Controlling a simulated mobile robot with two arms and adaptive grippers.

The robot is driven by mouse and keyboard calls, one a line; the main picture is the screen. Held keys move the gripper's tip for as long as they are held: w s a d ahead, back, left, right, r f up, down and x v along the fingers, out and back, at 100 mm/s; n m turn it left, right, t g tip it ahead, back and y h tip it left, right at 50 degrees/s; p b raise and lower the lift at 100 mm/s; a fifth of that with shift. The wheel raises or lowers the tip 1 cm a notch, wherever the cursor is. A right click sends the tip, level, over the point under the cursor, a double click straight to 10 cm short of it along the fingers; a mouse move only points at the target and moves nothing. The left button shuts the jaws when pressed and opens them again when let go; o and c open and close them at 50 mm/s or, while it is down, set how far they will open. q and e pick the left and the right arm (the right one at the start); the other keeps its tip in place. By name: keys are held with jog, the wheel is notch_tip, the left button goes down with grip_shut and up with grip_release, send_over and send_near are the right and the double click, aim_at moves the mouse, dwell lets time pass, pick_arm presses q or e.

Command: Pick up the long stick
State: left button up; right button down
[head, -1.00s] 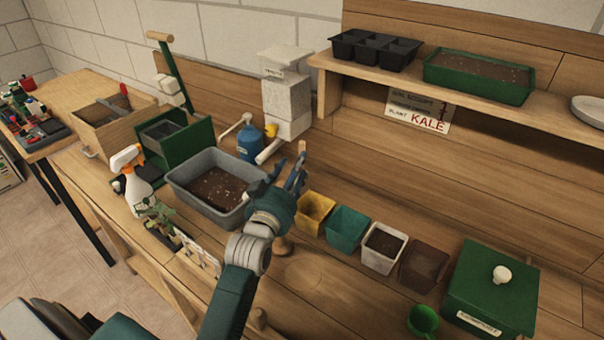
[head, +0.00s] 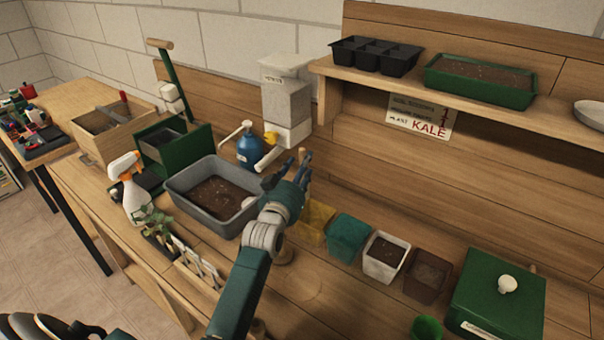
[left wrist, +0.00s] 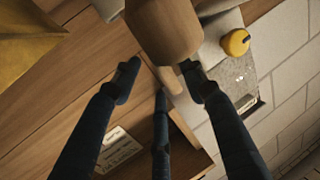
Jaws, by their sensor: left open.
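A wooden stick (head: 302,156) shows its upper end just beyond my left gripper (head: 290,172) in the head view; the fingers and arm hide most of it. In the left wrist view, a thick, rounded wooden piece (left wrist: 163,32) with a narrower part behind it lies between and beyond the spread fingers of my left gripper (left wrist: 160,78). It looks like the same stick, seen close up. The gripper is open, and I cannot tell whether any finger touches the wood.
A grey soil tub (head: 185,205) is left of the gripper. A yellow pot (head: 318,222), teal pot (head: 348,238), white pot (head: 384,258) and brown pot (head: 427,276) stand to the right. A blue bottle (head: 249,150) stands behind; a shelf (head: 450,95) overhangs the back right.

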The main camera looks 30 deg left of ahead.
pick_arm(q)
jog(key=shift+w+a, duration=0.2)
jog(key=shift+w, duration=0.55)
jog(key=shift+w+a, duration=0.15)
jog(key=shift+w, duration=0.6)
pick_arm(e)
jog(key=shift+r, duration=0.35)
pick_arm(q)
jog(key=shift+s, duration=0.1)
jog(key=shift+c, duration=0.3)
pick_arm(e)
jog(key=shift+d, duration=0.1)
pick_arm(q)
grip_shut()
pick_arm(e)
jog(key=shift+w+d, duration=0.1)
jog(key=shift+d, duration=0.1)
